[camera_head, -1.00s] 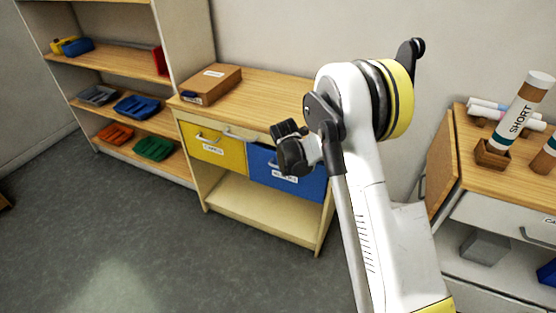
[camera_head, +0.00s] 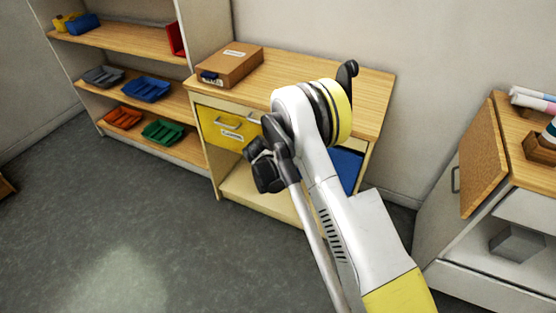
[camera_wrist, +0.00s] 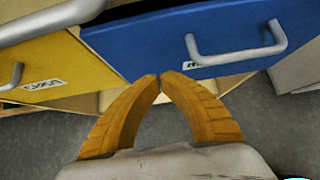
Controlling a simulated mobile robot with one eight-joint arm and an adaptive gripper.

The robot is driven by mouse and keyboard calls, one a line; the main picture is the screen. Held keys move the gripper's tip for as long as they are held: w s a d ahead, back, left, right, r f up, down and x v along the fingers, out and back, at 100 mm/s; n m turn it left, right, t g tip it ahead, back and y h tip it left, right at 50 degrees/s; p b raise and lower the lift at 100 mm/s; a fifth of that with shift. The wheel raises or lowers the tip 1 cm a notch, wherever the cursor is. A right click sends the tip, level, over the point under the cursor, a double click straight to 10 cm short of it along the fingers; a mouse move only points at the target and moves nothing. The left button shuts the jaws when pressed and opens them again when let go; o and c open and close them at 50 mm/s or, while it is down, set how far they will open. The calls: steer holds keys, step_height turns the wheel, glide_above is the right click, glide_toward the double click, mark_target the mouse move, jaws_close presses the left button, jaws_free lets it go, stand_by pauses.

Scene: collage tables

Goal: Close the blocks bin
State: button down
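The blue bin front (camera_wrist: 160,40) fills the upper middle of the wrist view, with a grey handle (camera_wrist: 235,55) at its right. A dark gap shows above its top edge at the left, so it appears to stand partly out. In the head view my arm hides most of the blue bin (camera_head: 347,167); only its right part shows. Its label is not readable now. My gripper's tan fingers (camera_wrist: 160,77) meet at their tips, empty, at the blue front's lower edge in the picture. I cannot tell whether they touch it.
A yellow bin (camera_head: 222,130) sits left of the blue one under the wooden tabletop (camera_head: 370,95), which carries a brown box (camera_head: 230,66). A shelf with coloured trays (camera_head: 163,131) stands at left. Another cabinet (camera_head: 440,215) stands at right. The floor in front is clear.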

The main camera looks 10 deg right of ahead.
steer(key=shift+w+d+r+b, duration=0.1)
steer(key=shift+w+d+b, duration=0.15)
steer(key=shift+w+d, duration=0.3)
steer(key=shift+w+d+r+b, duration=0.1)
steer(key=shift+w+d+b, duration=0.2)
steer(key=shift+w, duration=0.4)
steer(key=shift+d, duration=0.1)
steer(key=shift+w+d, duration=0.45)
steer(key=shift+w, duration=0.2)
steer(key=shift+w+d, duration=0.4)
steer(key=shift+w, duration=0.2)
